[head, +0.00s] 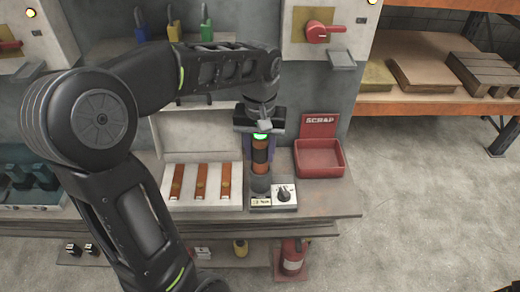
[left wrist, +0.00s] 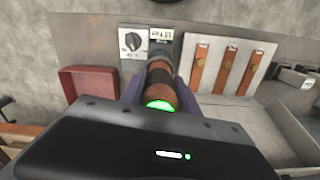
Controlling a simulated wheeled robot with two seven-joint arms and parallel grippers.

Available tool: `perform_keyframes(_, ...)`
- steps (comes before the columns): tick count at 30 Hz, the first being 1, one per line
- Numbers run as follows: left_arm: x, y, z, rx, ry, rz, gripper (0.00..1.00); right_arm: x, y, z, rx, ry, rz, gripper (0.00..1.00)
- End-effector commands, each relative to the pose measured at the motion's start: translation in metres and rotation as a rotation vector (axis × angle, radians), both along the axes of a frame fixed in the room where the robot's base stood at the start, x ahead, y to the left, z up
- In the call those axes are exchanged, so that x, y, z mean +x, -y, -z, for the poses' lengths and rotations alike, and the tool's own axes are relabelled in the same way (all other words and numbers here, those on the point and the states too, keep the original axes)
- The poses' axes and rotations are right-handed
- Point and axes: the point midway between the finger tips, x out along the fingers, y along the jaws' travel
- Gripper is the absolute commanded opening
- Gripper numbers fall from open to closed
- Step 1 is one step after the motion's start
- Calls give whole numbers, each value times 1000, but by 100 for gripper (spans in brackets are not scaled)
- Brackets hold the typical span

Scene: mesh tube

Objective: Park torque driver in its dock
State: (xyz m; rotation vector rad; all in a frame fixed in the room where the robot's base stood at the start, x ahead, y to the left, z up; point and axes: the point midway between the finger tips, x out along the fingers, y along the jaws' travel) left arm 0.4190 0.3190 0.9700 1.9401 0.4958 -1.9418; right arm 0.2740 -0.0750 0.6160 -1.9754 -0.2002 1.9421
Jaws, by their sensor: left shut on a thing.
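My left gripper (head: 261,147) is shut on the torque driver (head: 260,156), an orange and black cylinder with a lit green top. The driver is roughly upright above the dock (head: 273,205), a grey base with a black knob and a small label on the bench. A grey cylinder (head: 260,186) shows directly below the driver's grip; I cannot tell whether the driver is seated. In the left wrist view the driver (left wrist: 161,80) is between the purple fingers of my left gripper (left wrist: 160,92), with the dock's knob plate (left wrist: 132,42) beyond. My right gripper is not in view.
A white tray with several orange-brown strips (head: 201,183) lies left of the dock. A red scrap bin (head: 319,157) stands to the right. The bench's front right corner (head: 335,205) is bare. Grey wall panels with red handles (head: 322,32) rise behind.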

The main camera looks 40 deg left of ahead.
Motion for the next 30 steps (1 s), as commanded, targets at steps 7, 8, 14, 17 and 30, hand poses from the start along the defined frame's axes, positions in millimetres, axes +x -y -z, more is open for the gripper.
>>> perform_keyframes(7,0,0,3,0,2,0,0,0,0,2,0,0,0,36)
perform_keyframes(8,0,0,3,0,2,0,0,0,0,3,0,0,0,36)
perform_keyframes(14,1,0,5,0,2,0,0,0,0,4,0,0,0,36)
perform_keyframes(17,1,0,5,0,2,0,42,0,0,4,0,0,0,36)
perform_keyframes(30,0,0,6,0,-2,0,63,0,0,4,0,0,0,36)
